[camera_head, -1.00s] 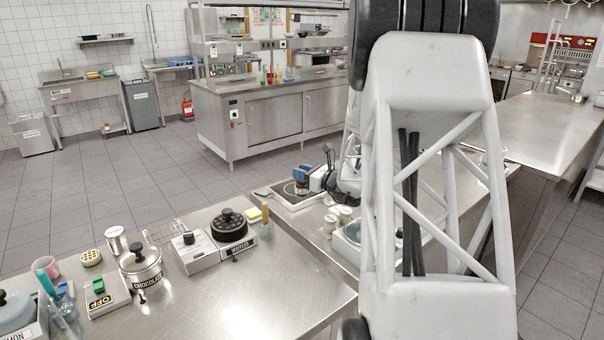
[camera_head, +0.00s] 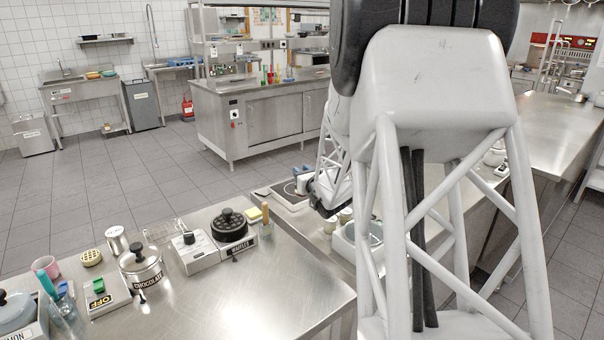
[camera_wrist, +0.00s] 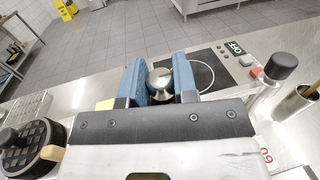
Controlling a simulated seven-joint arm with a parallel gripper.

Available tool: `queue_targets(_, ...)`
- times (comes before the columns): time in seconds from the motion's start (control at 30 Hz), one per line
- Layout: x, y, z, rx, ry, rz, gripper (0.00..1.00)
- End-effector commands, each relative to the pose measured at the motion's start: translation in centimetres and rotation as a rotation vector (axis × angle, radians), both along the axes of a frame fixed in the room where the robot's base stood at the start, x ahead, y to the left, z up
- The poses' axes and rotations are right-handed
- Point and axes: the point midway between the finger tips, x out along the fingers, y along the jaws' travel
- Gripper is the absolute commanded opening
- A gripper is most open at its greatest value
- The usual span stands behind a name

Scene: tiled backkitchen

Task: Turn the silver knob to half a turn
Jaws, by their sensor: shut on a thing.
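The silver knob (camera_wrist: 161,78) shows in the wrist view as a shiny rounded piece between the two blue fingers of my gripper (camera_wrist: 160,82). The fingers are shut on its left and right sides. The knob sits at the near edge of a dark cooktop plate (camera_wrist: 207,75) with a white ring mark. How far the knob is turned cannot be read here. In the head view my arm hides most of the gripper and the knob.
A display reading OFF (camera_wrist: 235,47) and a black-capped knob (camera_wrist: 281,67) stand to the right in the wrist view. A waffle maker (camera_wrist: 24,150) is at the lower left. In the head view, a chocolate pot (camera_head: 140,266) stands on the front-left table.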

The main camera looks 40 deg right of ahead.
Motion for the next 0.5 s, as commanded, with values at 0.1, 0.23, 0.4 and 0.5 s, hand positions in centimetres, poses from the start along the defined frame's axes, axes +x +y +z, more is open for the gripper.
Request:
queue_targets(0.1, 0.02, -0.02, 0.07, -0.001, -0.002, -0.009, 0.03)
queue_targets(0.23, 0.01, -0.03, 0.07, -0.001, -0.002, -0.011, 0.03)
queue_targets(0.4, 0.01, -0.03, 0.08, -0.001, -0.002, -0.011, 0.03)
queue_targets(0.5, 0.01, -0.03, 0.08, -0.001, -0.002, -0.011, 0.35)
